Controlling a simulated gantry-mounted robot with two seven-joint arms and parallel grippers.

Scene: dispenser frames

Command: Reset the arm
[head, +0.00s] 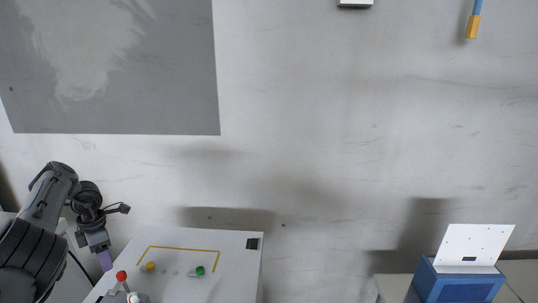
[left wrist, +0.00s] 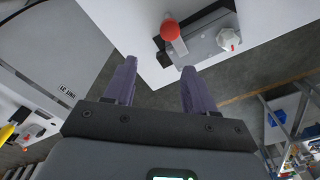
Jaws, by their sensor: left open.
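My left arm comes in from the left edge in the head view, and its gripper (head: 106,262) points down beside the left edge of a white panel (head: 235,262). In the left wrist view the two purple fingers of my left gripper (left wrist: 158,88) stand well apart with nothing between them. A red ball-topped lever (left wrist: 170,30) is just beyond the fingers, apart from them; it also shows in the head view (head: 121,276). My right arm and gripper are not in view.
The white panel has a yellow line (head: 185,248), a yellow button (head: 150,266) and a green button (head: 200,270). A white knob (left wrist: 228,39) sits beside the lever. A blue box (head: 458,284) stands far right. Shelving (left wrist: 295,125) shows at right in the wrist view.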

